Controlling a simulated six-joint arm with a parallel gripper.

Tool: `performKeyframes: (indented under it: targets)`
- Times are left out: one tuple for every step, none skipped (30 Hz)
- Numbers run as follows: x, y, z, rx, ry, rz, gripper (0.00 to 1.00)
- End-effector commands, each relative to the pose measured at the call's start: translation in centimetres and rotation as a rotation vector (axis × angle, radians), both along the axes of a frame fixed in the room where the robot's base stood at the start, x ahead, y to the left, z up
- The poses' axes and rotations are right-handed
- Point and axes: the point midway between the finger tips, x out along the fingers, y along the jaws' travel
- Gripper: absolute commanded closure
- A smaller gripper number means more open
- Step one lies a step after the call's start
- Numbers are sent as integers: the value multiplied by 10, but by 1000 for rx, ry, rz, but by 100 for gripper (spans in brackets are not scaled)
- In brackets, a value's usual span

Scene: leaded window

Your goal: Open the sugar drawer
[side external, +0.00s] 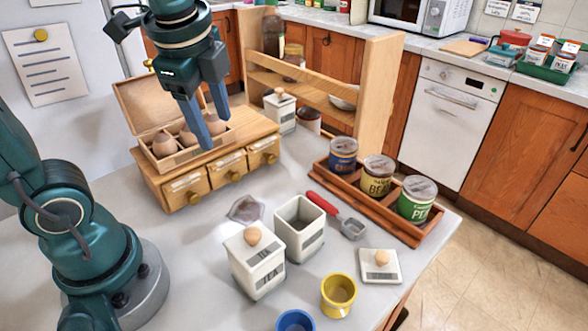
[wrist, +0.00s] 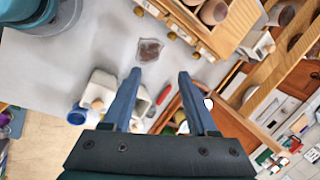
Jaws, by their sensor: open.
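A wooden drawer unit (side external: 165,172) stands on the grey counter with three small drawers in its front: left (side external: 187,191), middle (side external: 228,170) and right (side external: 264,153). Each has a pale label and a brass knob; I cannot read which label says sugar. All three look shut. The unit's knobbed front (wrist: 180,28) also shows at the top of the wrist view. My gripper (side external: 211,136) points down, open and empty, and appears above the unit in the side view. In the wrist view my fingers (wrist: 160,73) are apart with nothing between them.
An open box of eggs (side external: 178,148) sits on the unit. In front stand a lidded white canister (side external: 256,268), an open one (side external: 299,228), a red-handled scoop (side external: 322,203), a yellow cup (side external: 338,294) and a rack of tins (side external: 328,182). A wooden shelf (side external: 375,85) rises behind.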

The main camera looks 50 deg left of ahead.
Motion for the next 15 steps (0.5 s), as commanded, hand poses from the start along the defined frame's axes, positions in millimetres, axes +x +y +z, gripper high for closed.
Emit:
performKeyframes:
  targets:
    - [10,4,-3,34,61,-65,42]
    - [16,7,-5,54,93,-103,42]
    - [22,11,-8,77,138,-153,42]
    - [27,13,-10,93,171,-189,42]
    - [32,16,-13,108,203,-223,42]
    - [39,19,-18,125,248,-266,42]
    - [43,22,-21,137,280,-298,42]
    - [48,24,-26,146,313,-327,42]
    - [54,27,-32,158,356,-363,42]
    - [58,29,-37,166,388,-388,42]
    - [62,31,-43,171,418,-412,42]
    - [67,34,-51,178,459,-438,42]
    - [70,35,-57,182,486,-455,42]
    - [73,37,-64,184,511,-468,42]
    - [76,38,-72,185,542,-480,42]
